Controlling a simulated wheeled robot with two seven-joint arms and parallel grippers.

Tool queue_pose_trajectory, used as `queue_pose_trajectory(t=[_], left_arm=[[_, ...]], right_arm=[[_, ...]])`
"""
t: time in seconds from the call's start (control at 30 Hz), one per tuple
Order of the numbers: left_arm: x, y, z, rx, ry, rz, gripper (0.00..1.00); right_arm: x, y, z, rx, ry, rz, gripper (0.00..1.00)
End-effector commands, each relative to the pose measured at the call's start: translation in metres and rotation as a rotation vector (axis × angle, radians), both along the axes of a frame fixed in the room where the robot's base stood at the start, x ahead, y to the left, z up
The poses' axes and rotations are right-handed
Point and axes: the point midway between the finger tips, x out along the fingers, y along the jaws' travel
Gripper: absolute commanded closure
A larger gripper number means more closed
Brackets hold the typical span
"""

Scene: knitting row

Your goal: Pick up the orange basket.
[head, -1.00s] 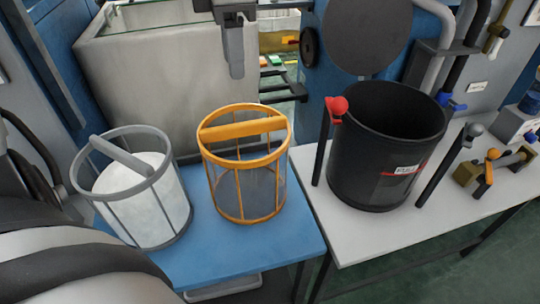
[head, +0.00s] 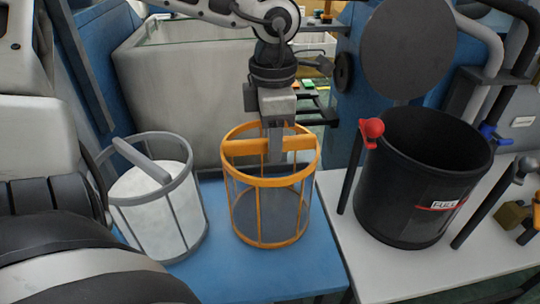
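The orange basket (head: 278,182) stands upright on the blue table (head: 215,265), with an orange rim, upright bars and a flat crossbar handle (head: 240,147). Its inside looks empty, with a grey floor. My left gripper (head: 275,150) points straight down over the basket. One finger shows in front of the handle's middle; the other finger is hidden, so I cannot tell whether it is closed on the handle. My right gripper is not in view.
A grey basket (head: 190,172) with white contents stands to the left on the same table. A black bin (head: 400,185) with a red clip (head: 371,131) stands on the white table (head: 385,280) to the right. A pale tank (head: 160,90) is behind.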

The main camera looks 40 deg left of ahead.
Motion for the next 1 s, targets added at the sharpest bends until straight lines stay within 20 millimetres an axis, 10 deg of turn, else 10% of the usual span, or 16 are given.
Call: queue_pose_trajectory(t=[0.57, 0.73, 1.0], left_arm=[[-0.003, 0.004, -0.047, -0.002, 0.001, 0.0, 0.61], [-0.003, 0.004, -0.047, -0.002, 0.001, 0.0, 1.0], [-0.003, 0.004, -0.047, -0.002, 0.0, 0.0, 1.0]], right_arm=[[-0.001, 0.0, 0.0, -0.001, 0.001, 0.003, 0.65], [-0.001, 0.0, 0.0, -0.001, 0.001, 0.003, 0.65], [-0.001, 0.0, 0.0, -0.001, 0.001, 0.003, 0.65]])
